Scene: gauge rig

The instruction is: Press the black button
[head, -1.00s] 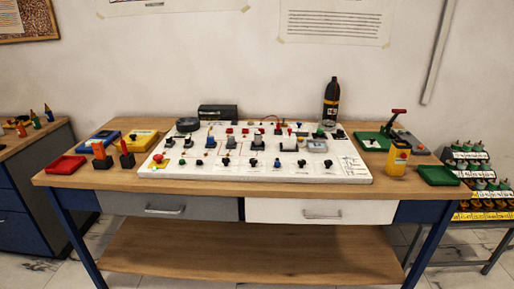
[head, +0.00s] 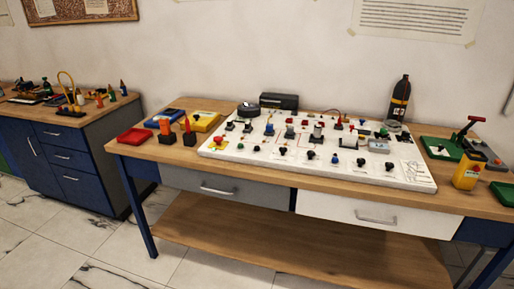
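A white panel (head: 270,160) lies on the wooden table and carries many small controls. Several have dark tops, such as a small black knob (head: 311,155) near its front edge and another dark knob (head: 283,151) to its left. A red button on a yellow base (head: 217,143) sits at the panel's left front corner. At this size I cannot tell which dark part is the black button. Neither of my grippers shows in the head view.
The table (head: 180,168) has a grey drawer (head: 225,186) and a white drawer (head: 380,214), both shut. A red tray (head: 134,136) stands at its left, a yellow bottle-like device (head: 467,170) at its right. A blue cabinet (head: 75,160) stands left. Floor between them is clear.

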